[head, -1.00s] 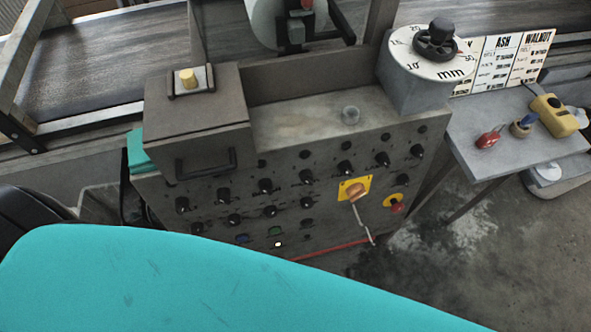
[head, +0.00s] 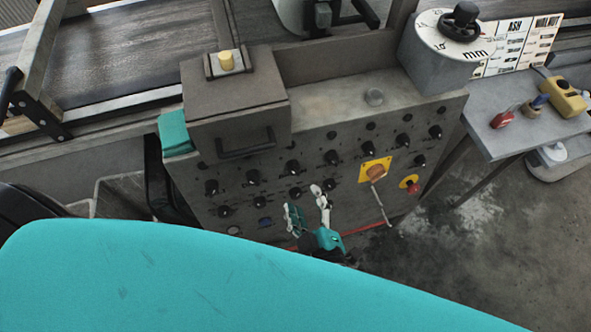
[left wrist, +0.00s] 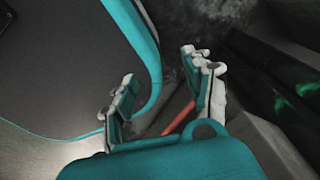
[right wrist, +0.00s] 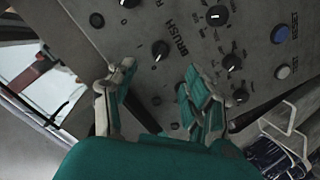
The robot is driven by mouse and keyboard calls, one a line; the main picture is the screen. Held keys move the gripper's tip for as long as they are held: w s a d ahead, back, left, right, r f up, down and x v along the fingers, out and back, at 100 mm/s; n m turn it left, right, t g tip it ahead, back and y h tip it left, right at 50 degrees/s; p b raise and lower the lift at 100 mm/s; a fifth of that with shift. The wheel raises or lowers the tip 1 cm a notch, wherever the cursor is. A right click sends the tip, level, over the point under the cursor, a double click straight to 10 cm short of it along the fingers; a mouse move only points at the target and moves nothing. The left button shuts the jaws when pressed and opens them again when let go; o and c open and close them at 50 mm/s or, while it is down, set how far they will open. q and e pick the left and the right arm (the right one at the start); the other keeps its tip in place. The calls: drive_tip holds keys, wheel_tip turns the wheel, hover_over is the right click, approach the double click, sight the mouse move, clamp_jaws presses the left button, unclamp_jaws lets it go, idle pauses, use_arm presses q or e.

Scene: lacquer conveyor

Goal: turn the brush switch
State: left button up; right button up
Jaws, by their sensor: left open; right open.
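The grey control panel (head: 345,150) carries rows of black switch knobs. In the right wrist view a BRUSH label (right wrist: 177,38) is printed on it, with a black knob (right wrist: 160,50) close beside it. I cannot tell for certain which knob the label belongs to. My right gripper (head: 306,202) is open and empty in front of the panel's lower rows. In the right wrist view its fingertips (right wrist: 156,76) point at the panel near that knob, with nothing between them. My left gripper (left wrist: 162,68) is open and empty, seen only in the left wrist view.
The panel also has a yellow-plated orange switch with a lever (head: 376,171) and a red button (head: 412,186). A box with a yellow button (head: 226,60) and a handle (head: 246,146) juts from the panel top. A side table (head: 500,140) stands right; open floor lies below it.

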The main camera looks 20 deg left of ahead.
sight(295, 173)
drive_tip(key=x, duration=0.9)
drive_tip(key=shift+w+a+f, duration=0.1)
drive_tip(key=shift+w+a, duration=0.05)
drive_tip(key=shift+w, duration=0.1)
use_arm(q)
drive_tip(key=shift+s+a, duration=0.4)
drive_tip(key=shift+s, duration=0.05)
use_arm(e)
drive_tip(key=shift+c, duration=0.2)
clamp_jaws()
use_arm(q)
drive_tip(key=shift+w+d, duration=0.1)
drive_tip(key=shift+w, duration=0.05)
